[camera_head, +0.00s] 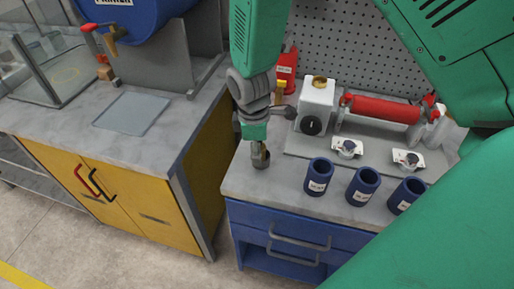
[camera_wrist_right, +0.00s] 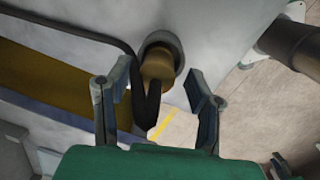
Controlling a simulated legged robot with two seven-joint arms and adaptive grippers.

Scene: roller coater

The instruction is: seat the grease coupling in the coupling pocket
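My right gripper (camera_head: 259,150) points down at the left front corner of the grey bench. In the wrist view my right gripper (camera_wrist_right: 158,98) is open, with a finger on either side of the brass-coloured grease coupling (camera_wrist_right: 157,66) and visible gaps between them. A black hose runs beside the coupling. The coupling stands at a dark round ring (camera_wrist_right: 167,40), which looks like the coupling pocket; how deep it sits cannot be told. In the head view the coupling (camera_head: 261,160) shows small below the fingers. I cannot make out my left gripper.
Three blue cups (camera_head: 319,175) stand along the bench front. Behind them a plate (camera_head: 300,146) carries a red roller (camera_head: 383,109) and a white block (camera_head: 316,101). A yellow cabinet (camera_head: 120,193) with a grey top stands at left, beyond a gap.

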